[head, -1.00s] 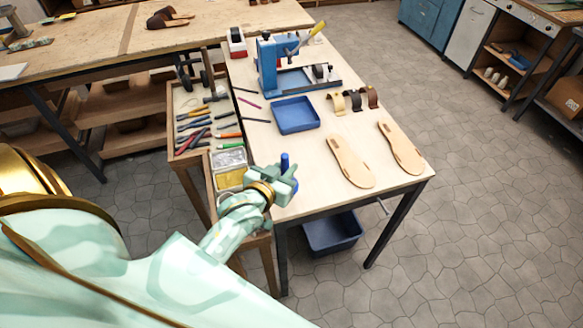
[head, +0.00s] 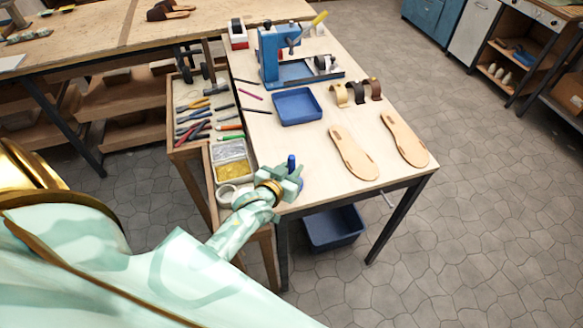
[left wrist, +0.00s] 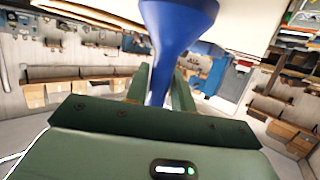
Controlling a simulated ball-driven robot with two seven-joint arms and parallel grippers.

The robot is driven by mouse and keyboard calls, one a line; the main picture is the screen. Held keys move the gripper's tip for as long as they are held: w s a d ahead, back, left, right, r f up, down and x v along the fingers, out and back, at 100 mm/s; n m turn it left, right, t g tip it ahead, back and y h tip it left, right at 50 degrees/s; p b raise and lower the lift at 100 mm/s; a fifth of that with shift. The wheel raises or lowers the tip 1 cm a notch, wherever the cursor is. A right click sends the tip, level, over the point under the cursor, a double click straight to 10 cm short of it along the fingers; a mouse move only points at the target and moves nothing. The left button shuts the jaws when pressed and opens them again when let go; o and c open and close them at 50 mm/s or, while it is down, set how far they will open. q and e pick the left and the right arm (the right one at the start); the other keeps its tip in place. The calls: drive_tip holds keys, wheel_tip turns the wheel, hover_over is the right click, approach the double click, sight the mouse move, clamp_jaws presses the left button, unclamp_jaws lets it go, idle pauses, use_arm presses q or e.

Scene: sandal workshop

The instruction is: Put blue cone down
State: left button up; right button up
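The blue cone (head: 291,163) stands up out of my left gripper (head: 288,181) at the near left corner of the workbench (head: 310,180). In the left wrist view the blue cone (left wrist: 177,28) is wide at the top of the picture and narrows down between the two green fingers of my left gripper (left wrist: 161,85). The fingers are closed around its narrow part. In the head view the hand hides the cone's lower part, and I cannot tell its exact height over the bench. My right gripper is in neither view.
A blue tray (head: 319,106), two sandal soles (head: 354,155) (head: 404,139) and several straps (head: 357,94) lie on the bench. A blue press (head: 270,55) stands behind. A wooden tool rack (head: 188,150) adjoins the left side. Bare bench lies between hand, tray and soles.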

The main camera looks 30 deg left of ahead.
use_arm(q)
drive_tip(key=shift+o, duration=1.2)
